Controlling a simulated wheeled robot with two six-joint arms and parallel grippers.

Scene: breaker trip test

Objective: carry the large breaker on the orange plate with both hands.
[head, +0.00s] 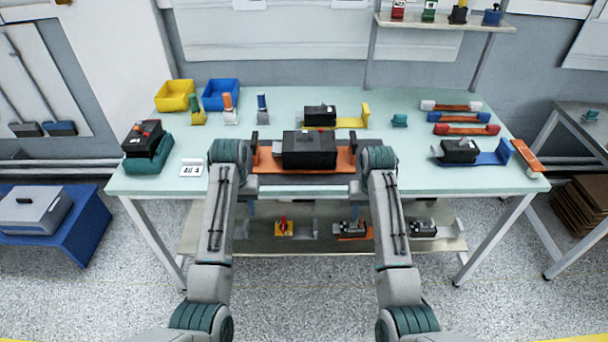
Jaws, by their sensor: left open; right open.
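The large breaker (309,150) is a black block sitting on the orange plate (268,161) near the table's front edge. The plate sticks out on both sides of the breaker. My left gripper (251,153) is open at the plate's left end. My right gripper (357,157) is open at the plate's right end. The wrists partly hide the plate's ends, and I cannot tell whether the fingers touch it.
Behind the plate a smaller breaker (319,116) sits on a yellow plate (352,122). A black-and-teal device (147,147) stands at left; another breaker (459,151) on a blue plate (490,158) stands at right. The table (425,178) has free room between these.

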